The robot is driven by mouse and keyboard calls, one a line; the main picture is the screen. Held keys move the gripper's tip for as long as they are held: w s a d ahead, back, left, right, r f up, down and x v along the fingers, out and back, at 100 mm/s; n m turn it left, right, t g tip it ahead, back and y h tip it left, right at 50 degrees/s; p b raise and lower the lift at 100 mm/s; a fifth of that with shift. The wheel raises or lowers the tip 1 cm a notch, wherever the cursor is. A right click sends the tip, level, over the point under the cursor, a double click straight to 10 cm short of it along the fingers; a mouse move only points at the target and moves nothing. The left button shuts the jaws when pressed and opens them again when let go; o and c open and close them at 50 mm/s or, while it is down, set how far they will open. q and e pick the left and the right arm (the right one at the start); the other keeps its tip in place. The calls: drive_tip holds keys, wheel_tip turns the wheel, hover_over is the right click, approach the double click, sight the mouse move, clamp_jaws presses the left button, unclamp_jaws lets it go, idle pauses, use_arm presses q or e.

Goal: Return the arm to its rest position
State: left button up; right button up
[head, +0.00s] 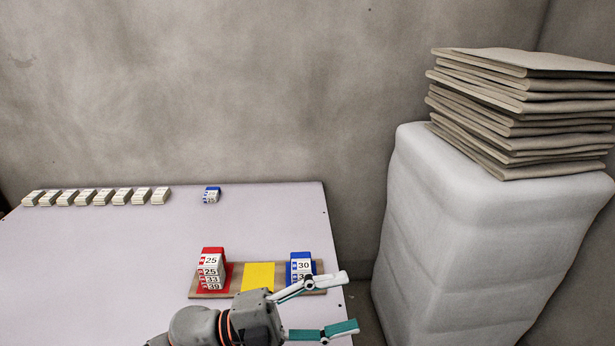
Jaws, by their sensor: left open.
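My left gripper (345,302) is open at the front right corner of the table, with its two fingers spread and pointing right. Nothing shows between the fingers. Its upper finger crosses in front of the right end of a wooden board and the lower part of a blue numbered stack (301,265). My left arm (195,326) comes in along the bottom edge of the view. My right gripper is not in view. No loose cloth lies on the table.
The pale table (110,260) holds the board (238,290) with a red numbered stack (211,263) and a yellow pad (258,276). A small blue block (211,195) and several white blocks (95,197) stand behind. Folded cloths (520,105) top a white padded block (460,230).

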use_arm(q)
drive_tip(key=w+a+f+n+t+y, duration=0.3)
drive_tip(key=a+f+n+t+y, duration=0.3)
drive_tip(key=n, duration=0.4)
drive_tip(key=w+a+f+n+t+y, duration=0.3)
drive_tip(key=a+f+n+t+y, duration=0.1)
drive_tip(key=a+f+n+t, duration=0.4)
drive_tip(key=s+a+f+n+g+y, duration=0.2)
drive_tip(key=s+a+f+n+y, duration=0.1)
drive_tip(key=f, duration=0.7)
drive_tip(key=s+a+f+n+g+y, duration=0.3)
drive_tip(key=s+a+f+n+y, duration=0.1)
drive_tip(key=s+a+f, duration=0.4)
drive_tip(key=shift+s+f+n+g, duration=0.3)
drive_tip(key=shift+s+f+n, duration=0.4)
drive_tip(key=shift+s+f, duration=0.35)
drive_tip(key=shift+s+a+r, duration=0.1)
drive_tip(key=shift+r, duration=0.05)
